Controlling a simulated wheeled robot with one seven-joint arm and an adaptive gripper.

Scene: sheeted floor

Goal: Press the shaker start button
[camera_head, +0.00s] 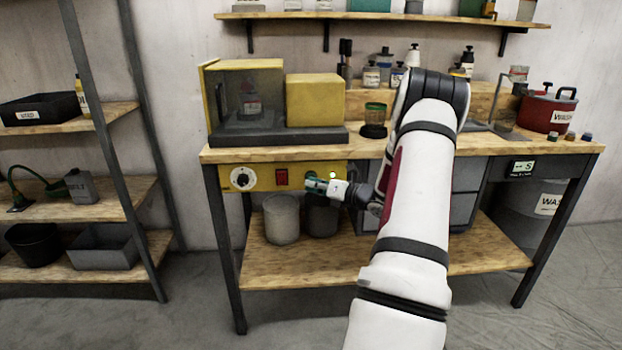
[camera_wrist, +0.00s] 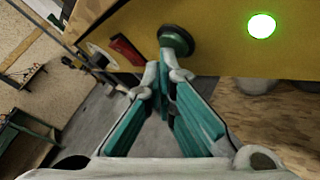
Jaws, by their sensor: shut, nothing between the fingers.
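A yellow control panel (camera_head: 262,180) hangs under the front edge of the workbench. It carries a dial (camera_head: 242,179), a red rocker switch (camera_head: 282,178), a round dark green button (camera_wrist: 176,40) and a lit green lamp (camera_wrist: 262,25). The shaker (camera_head: 245,115), with a yellow and dark housing and a flask inside, stands on the bench above. My gripper (camera_head: 314,184) is shut and empty at the panel, right of the red switch. In the wrist view its fingertips (camera_wrist: 166,74) meet at the button's lower edge. I cannot tell whether they press it.
The wooden workbench (camera_head: 225,154) has a lower shelf holding grey canisters (camera_head: 281,220) below the panel. A red pot (camera_head: 546,112) stands at the right end. A shelf rack (camera_head: 120,117) stands at the left. The floor (camera_head: 200,290) in front is clear.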

